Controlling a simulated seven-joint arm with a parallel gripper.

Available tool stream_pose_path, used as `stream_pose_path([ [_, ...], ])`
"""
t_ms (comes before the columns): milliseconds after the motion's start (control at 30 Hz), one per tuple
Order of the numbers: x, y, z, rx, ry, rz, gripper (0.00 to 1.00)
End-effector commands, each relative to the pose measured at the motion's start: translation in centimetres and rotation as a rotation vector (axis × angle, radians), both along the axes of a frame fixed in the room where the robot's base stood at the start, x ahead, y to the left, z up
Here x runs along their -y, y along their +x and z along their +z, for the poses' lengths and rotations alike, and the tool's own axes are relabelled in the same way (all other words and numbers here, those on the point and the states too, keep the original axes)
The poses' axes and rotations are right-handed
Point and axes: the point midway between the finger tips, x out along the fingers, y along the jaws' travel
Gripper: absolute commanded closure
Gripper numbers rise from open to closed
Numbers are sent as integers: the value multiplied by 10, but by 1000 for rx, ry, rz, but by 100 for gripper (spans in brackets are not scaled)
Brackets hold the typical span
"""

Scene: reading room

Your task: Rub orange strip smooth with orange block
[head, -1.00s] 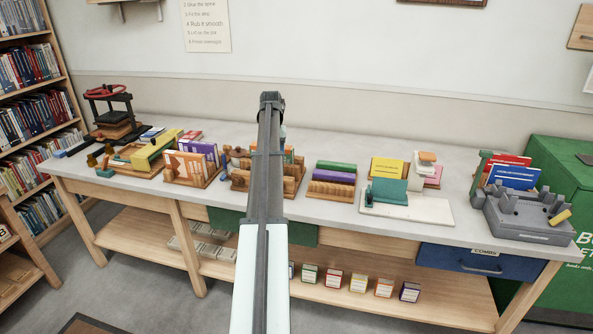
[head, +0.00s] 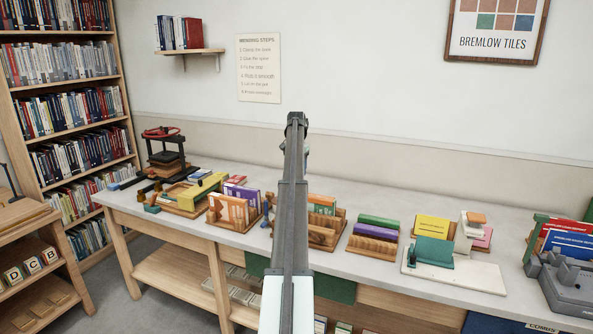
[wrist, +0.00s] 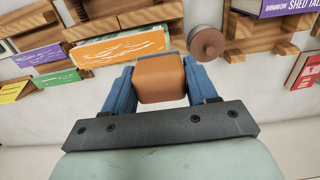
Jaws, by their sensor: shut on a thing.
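In the wrist view my gripper (wrist: 160,88) has its blue fingers shut on an orange block (wrist: 159,78). Beyond the block is an orange strip (wrist: 120,48) with white wavy streaks, set in a wooden rack. The block's top edge comes close to the strip in the picture; I cannot tell whether they touch. In the head view an orange piece (head: 322,203) stands in the middle rack, partly hidden by my arm.
A round brown knob (wrist: 207,44) sits right of the block in the wrist view. In the head view, racks of coloured books line the grey table (head: 345,268). A black press (head: 163,155) stands at the left, and a white board (head: 470,277) lies right of my arm.

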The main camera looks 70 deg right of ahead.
Motion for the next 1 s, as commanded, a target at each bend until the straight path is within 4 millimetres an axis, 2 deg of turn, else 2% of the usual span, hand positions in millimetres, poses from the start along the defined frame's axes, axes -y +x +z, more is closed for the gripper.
stream_pose_path([
  [767,-1,0,-67,0,1,2,67],
  [833,-1,0,-78,0,1,2,67],
  [1000,0,-18,-79,0,-1,1,67],
])
